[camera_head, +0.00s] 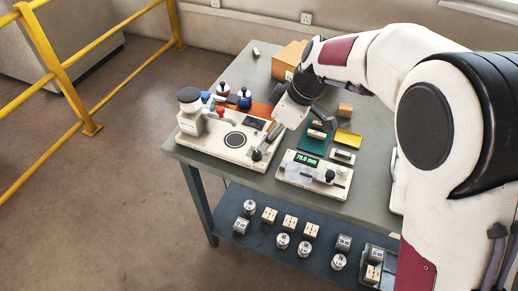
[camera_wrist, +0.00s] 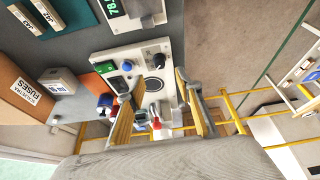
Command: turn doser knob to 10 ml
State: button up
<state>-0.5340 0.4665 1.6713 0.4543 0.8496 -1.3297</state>
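The white doser (camera_head: 214,146) stands at the table's left front, with a dark bottle cap, a round black ring plate and a small dark display (camera_head: 255,123). My gripper (camera_head: 265,148) hangs over the doser's right side. In the wrist view its two fingers stand apart (camera_wrist: 160,84), with nothing between them. The knob lies just beyond the fingertips, apart from them as far as I can tell. The display's number is unreadable.
A second white device (camera_head: 313,176) with a green lit display stands close at right. Bottles with blue and red parts (camera_head: 232,97) and a cardboard box (camera_head: 288,58) are behind. A lower shelf (camera_head: 262,240) holds several weights and blocks. A yellow railing (camera_head: 62,75) stands left.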

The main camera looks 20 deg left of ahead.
aim_at(257, 152)
jog(key=shift+f, duration=0.1)
dwell(0.4)
jog(key=shift+x, duration=3.8)
jog(key=shift+a, duration=0.1)
grip_shut()
